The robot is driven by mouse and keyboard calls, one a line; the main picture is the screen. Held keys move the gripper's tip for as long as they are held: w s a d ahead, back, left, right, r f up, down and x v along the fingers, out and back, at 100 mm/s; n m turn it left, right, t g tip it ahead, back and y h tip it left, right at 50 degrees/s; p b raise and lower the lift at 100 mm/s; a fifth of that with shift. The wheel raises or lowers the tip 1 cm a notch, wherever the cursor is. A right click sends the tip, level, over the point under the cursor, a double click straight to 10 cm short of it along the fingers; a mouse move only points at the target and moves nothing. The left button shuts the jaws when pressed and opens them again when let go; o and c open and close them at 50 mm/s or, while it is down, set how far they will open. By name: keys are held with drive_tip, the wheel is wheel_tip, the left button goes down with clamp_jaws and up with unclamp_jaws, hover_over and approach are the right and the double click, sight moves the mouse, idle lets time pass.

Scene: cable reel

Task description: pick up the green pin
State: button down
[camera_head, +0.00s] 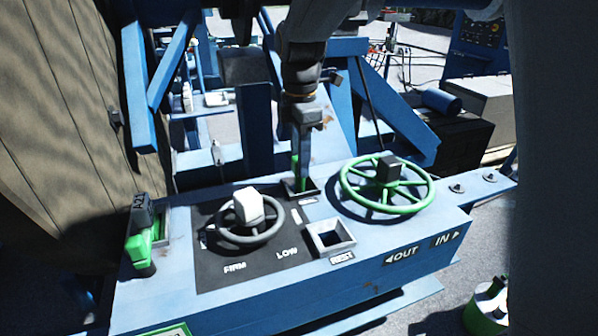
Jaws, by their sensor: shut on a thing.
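The green pin (295,172) shows as a thin upright green strip beside my gripper's fingers, above a square dark-framed socket (313,193) on the blue console. My gripper (302,172) points straight down there and is shut on the pin. The fingers hide most of the pin, and I cannot tell whether its lower end is inside the socket. A second square socket (348,243), with a "REST" label below it, stands empty nearer the front edge.
A green handwheel (415,208) stands close on the right. A grey wheel with a white knob (248,205) is on the dark FIRM/LOW panel at left. A green lever (139,250) with an A21 block is at far left. Blue beams rise behind.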

wheel_tip(320, 180, up, 26)
drive_tip(key=p, duration=0.6)
idle(1.5)
drive_tip(key=shift+f, duration=0.1)
idle(0.8)
